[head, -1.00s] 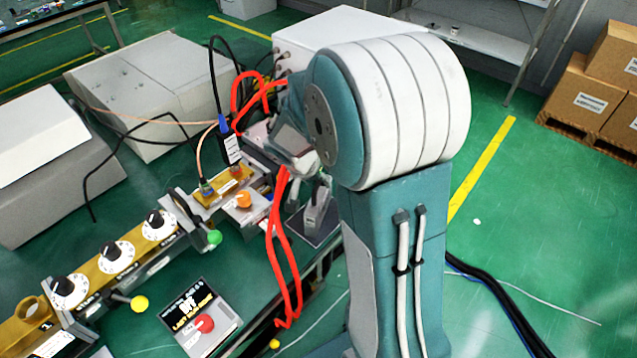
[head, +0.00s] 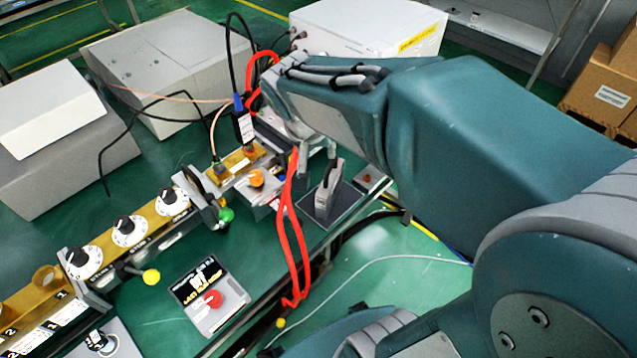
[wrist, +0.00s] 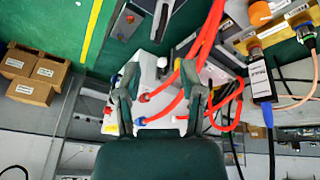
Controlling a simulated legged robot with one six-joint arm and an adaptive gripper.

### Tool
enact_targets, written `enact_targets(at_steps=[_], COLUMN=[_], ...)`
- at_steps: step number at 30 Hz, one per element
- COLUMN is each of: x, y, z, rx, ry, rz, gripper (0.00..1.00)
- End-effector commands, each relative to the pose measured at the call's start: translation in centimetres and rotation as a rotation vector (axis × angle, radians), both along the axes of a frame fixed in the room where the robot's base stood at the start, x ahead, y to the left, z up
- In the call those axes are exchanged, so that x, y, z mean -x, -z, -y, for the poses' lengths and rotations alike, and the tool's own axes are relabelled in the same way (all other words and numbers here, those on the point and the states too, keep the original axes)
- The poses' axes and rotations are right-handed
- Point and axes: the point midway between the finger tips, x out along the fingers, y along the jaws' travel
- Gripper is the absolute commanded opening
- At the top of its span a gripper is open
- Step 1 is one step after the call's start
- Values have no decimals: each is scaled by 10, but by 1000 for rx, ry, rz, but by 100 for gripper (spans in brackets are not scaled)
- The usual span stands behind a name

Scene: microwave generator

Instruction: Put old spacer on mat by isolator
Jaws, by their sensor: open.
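In the head view a grey plate-like piece (head: 328,188), perhaps the old spacer, stands upright on a dark mat (head: 348,204) at the bench edge. My gripper (head: 318,150) is just above and behind this piece, partly hidden by my arm. In the wrist view my gripper (wrist: 160,72) is open, its two fingers apart with nothing clearly held between them. A long grey piece (wrist: 163,14) shows beyond the fingers at the top. I cannot tell for sure which part is the isolator; a block with an orange knob (head: 257,178) sits left of the mat.
Red hoses (head: 287,232) hang close to the left of my gripper and over the bench edge. A black cable (head: 243,128) rises from the brass waveguide (head: 235,163). A box with a red button (head: 208,300) stands in front. White cabinets (head: 160,75) stand behind.

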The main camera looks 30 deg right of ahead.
Motion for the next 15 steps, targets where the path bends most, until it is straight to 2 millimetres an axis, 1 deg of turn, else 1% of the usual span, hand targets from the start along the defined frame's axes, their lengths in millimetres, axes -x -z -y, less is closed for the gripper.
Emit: enact_targets(at_steps=[1, 3, 9, 12, 15], x=[14, 33, 82, 100, 111], y=[-9, -17, -30, -33, -33], z=[-5, -13, -36, -45, -51], rx=[-15, -34, -68, -72, -72], ry=[-51, -135, -382, -482, -548], rz=[18, 34, 104, 140, 162], gripper=[51, 51, 51, 51, 51])
